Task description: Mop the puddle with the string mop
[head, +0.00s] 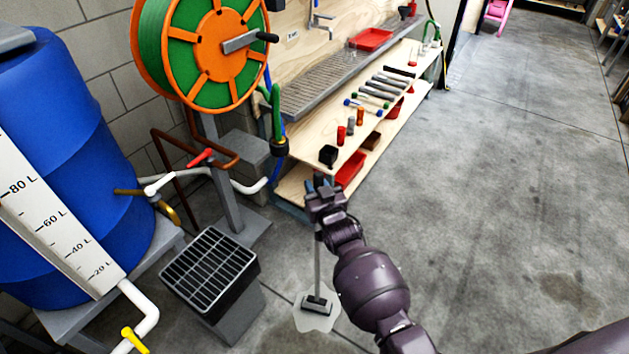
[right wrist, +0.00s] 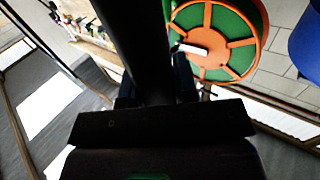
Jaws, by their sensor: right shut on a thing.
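My right gripper (head: 320,190) is shut on the upper part of the mop's thin handle (head: 318,260), which runs nearly straight down to the floor. In the right wrist view the dark handle (right wrist: 145,50) passes between the fingers. My left gripper is not in view.
A grated stand (head: 210,270) is left of the puddle, with a blue tank (head: 75,150) beyond. A hose reel (head: 200,50) stands behind. A wooden workbench (head: 330,165) with tools and red trays runs along the wall. The floor (head: 500,180) at right is open.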

